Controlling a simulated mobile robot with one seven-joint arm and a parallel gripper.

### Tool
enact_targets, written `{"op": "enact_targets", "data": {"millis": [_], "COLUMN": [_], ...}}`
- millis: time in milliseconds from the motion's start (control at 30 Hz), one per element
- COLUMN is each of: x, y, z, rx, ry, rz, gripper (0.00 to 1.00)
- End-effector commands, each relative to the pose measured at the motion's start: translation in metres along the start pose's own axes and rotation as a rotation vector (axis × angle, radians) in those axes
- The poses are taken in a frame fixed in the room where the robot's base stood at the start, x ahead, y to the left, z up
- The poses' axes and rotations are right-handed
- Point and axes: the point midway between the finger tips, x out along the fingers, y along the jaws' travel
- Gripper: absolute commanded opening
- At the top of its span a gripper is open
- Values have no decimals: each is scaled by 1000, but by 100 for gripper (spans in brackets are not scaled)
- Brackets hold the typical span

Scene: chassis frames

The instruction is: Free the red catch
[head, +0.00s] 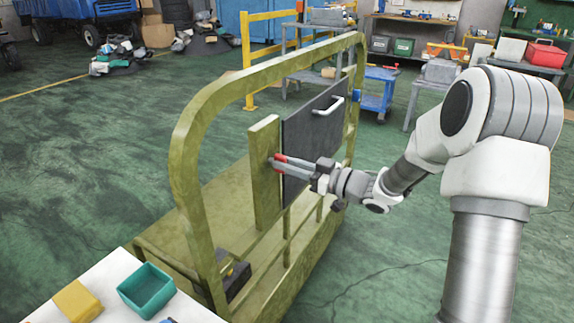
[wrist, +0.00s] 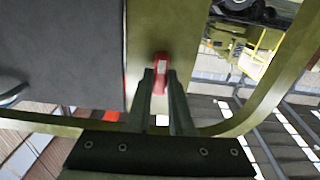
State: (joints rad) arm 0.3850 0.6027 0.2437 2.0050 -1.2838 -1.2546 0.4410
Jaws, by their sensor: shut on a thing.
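The red catch (wrist: 161,73) sits on an olive-green upright plate (head: 264,170) of the frame, at the left edge of a dark grey panel (head: 309,125). In the head view the catch (head: 279,159) shows as a small red piece at my fingertips. My gripper (head: 284,163) reaches in from the right and is shut on the catch. In the wrist view my two fingers (wrist: 161,90) stand on either side of it. Part of the catch is hidden between the fingers. The panel has a pale bar handle (head: 328,107) near its top.
The olive tubular frame (head: 188,150) arches around the panel and plate. A white table (head: 112,273) at the lower left holds a teal bin (head: 146,290) and a yellow block (head: 77,301). A blue cart (head: 376,93) stands behind. Green floor is open at left and right.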

Motion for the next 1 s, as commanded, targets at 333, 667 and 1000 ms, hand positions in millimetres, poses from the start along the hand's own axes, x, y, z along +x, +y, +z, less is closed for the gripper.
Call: {"op": "enact_targets", "data": {"millis": [333, 667, 1000], "x": [0, 0, 0], "y": [-1, -3, -4], "z": [4, 6, 5], "rx": [-222, -535, -858], "ry": [-2, -2, -2], "rz": [0, -1, 0], "gripper": [0, 0, 0]}}
